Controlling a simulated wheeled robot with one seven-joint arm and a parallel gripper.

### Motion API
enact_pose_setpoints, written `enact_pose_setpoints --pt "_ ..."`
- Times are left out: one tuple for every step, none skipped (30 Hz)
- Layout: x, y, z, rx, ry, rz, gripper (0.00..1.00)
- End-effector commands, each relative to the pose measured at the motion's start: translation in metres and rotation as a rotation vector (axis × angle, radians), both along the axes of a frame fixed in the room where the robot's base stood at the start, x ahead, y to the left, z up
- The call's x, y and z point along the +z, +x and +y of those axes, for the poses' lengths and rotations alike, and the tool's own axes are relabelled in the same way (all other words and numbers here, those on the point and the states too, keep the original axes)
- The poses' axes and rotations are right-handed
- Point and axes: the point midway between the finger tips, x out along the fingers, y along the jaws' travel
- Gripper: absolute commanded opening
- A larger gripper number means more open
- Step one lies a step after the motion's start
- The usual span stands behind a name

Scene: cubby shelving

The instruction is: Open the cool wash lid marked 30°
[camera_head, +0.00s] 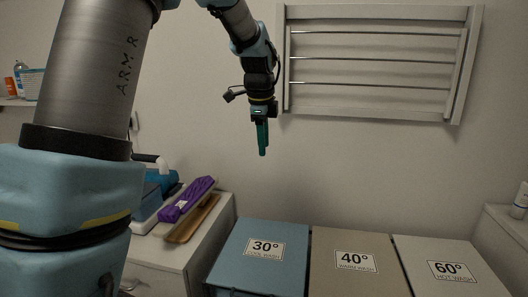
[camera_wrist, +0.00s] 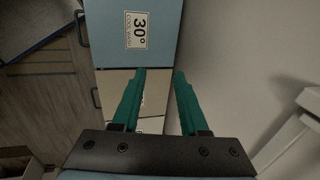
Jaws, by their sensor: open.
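The blue cool wash lid (camera_head: 258,262), labelled 30°, lies shut at the left of a row of three lids in the head view. It also shows at the top of the wrist view (camera_wrist: 165,45), its label turned sideways. My gripper (camera_head: 262,152) hangs pointing down, well above and behind the lids near the wall. In the wrist view its two green fingers (camera_wrist: 158,74) are apart with nothing between them. The blue lid lies beyond the fingertips, and a pale beige surface shows between them. The lid's front edge is at the bottom of the head view.
The 40° lid (camera_head: 358,268) and 60° lid (camera_head: 450,270) are shut, to the right of the blue one. A counter (camera_head: 180,250) at left holds a purple item (camera_head: 187,198) and a brown tray (camera_head: 194,219). A wall rack (camera_head: 375,60) hangs above right. Open floor (camera_wrist: 45,100) shows in the wrist view.

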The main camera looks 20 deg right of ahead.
Motion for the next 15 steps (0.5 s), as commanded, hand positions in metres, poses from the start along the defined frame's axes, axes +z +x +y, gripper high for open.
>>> enact_pose_setpoints --pt "-0.008 0.001 -0.001 0.0 0.003 0.003 0.43" --pt "-0.012 0.002 -0.001 0.0 0.003 0.003 0.43" --pt "-0.018 0.004 -0.002 -0.001 0.003 0.003 0.43" --pt "-0.022 0.004 -0.003 -0.001 0.002 0.003 0.43" --pt "-0.025 0.005 -0.003 -0.001 0.002 0.003 0.43" --pt "-0.029 0.006 -0.004 -0.001 0.001 0.002 0.43" --pt "-0.031 0.006 -0.004 -0.002 0.001 0.002 0.43" --pt "-0.033 0.007 -0.004 -0.002 0.001 0.002 0.43" --pt "-0.036 0.007 -0.004 -0.002 0.002 0.001 0.43" --pt "-0.037 0.008 -0.005 -0.002 0.002 0.0 0.43" --pt "-0.037 0.008 -0.005 -0.002 0.001 -0.001 0.43" --pt "-0.038 0.008 -0.005 -0.002 0.001 -0.001 0.43" --pt "-0.039 0.008 -0.005 -0.002 0.001 -0.001 0.43" --pt "-0.039 0.008 -0.005 -0.002 0.001 -0.002 0.43" --pt "-0.039 0.008 -0.005 -0.002 0.001 -0.002 0.43"
